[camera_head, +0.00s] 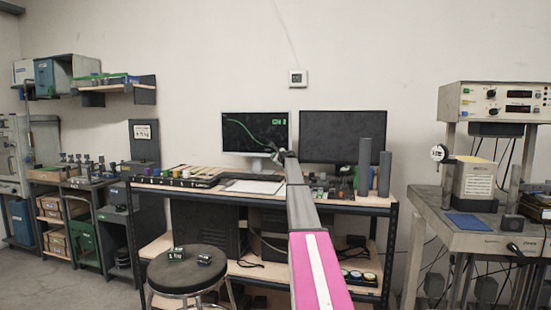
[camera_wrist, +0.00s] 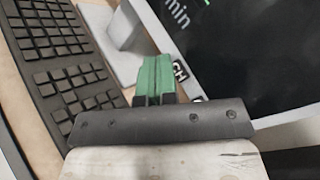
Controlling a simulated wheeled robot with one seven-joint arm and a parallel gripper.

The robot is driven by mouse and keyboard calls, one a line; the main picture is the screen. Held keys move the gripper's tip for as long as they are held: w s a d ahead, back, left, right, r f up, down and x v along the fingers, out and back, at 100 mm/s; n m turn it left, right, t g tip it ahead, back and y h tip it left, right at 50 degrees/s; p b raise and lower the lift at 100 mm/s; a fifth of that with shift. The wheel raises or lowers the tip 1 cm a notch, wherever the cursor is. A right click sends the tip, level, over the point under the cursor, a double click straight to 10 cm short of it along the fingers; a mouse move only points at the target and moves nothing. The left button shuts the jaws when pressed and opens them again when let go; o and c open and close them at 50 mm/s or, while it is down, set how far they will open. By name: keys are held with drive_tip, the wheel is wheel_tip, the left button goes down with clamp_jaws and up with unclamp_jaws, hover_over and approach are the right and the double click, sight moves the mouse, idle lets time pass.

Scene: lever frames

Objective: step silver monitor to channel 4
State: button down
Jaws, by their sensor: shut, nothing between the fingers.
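The silver monitor (camera_head: 240,133) stands at the back of the workbench, its screen lit with a green trace and small green text at upper right. The text seems to start with CH, but I cannot read the number surely. In the wrist view the silver monitor (camera_wrist: 262,45) fills the right side, its pale bezel running diagonally. A black label marked CH (camera_wrist: 181,70) sits on the bezel. My gripper (camera_wrist: 153,72) is shut and empty, its green fingertips close beside this label; I cannot tell whether they touch. In the head view my gripper (camera_head: 275,153) is before the monitor's lower right.
A black keyboard (camera_wrist: 62,55) lies left of my gripper in the wrist view. A round stool (camera_head: 187,272) stands before the workbench (camera_head: 355,201).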

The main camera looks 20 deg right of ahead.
drive_tip(key=shift+w+d, duration=0.1)
drive_tip(key=shift+w, duration=0.1)
drive_tip(key=shift+w+d, duration=0.15)
drive_tip(key=shift+w, duration=0.05)
drive_tip(key=shift+w+d, duration=0.2)
drive_tip(key=shift+w, duration=0.1)
idle(0.9)
drive_tip(key=shift+s+a, duration=0.45)
drive_tip(key=shift+s, duration=0.25)
idle(0.4)
drive_tip(key=shift+s+a, duration=0.7)
drive_tip(key=shift+s, duration=0.35)
drive_tip(key=shift+s+a, duration=0.7)
drive_tip(key=shift+s, duration=0.3)
